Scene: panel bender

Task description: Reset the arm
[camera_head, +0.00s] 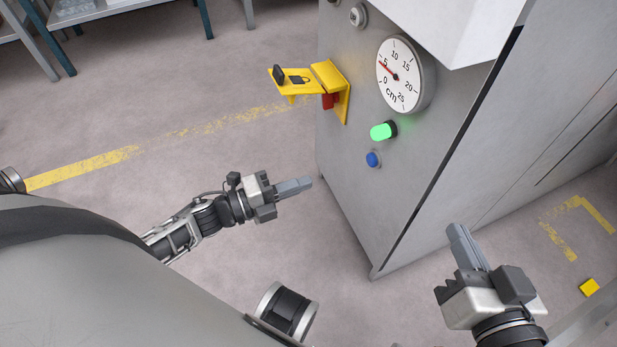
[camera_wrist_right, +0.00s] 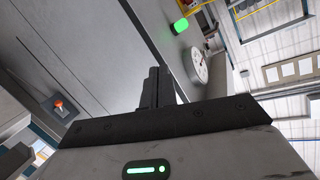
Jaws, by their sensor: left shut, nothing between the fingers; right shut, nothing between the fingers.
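My left gripper (camera_head: 294,187) is shut and empty, held over the floor to the left of the grey machine cabinet (camera_head: 345,190). My right gripper (camera_head: 463,243) is shut and empty in front of the cabinet's side, at the lower right of the head view. Its closed fingers (camera_wrist_right: 156,88) also show in the right wrist view, pointing up along the cabinet. Neither gripper appears to touch anything.
The cabinet carries a cm dial (camera_head: 400,75), a lit green lamp (camera_head: 381,132), a blue button (camera_head: 373,159) and a protruding yellow bracket (camera_head: 328,82). An orange-red button (camera_wrist_right: 59,104) shows in the wrist view. Shelving (camera_head: 120,12) stands upper left. The left floor is clear.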

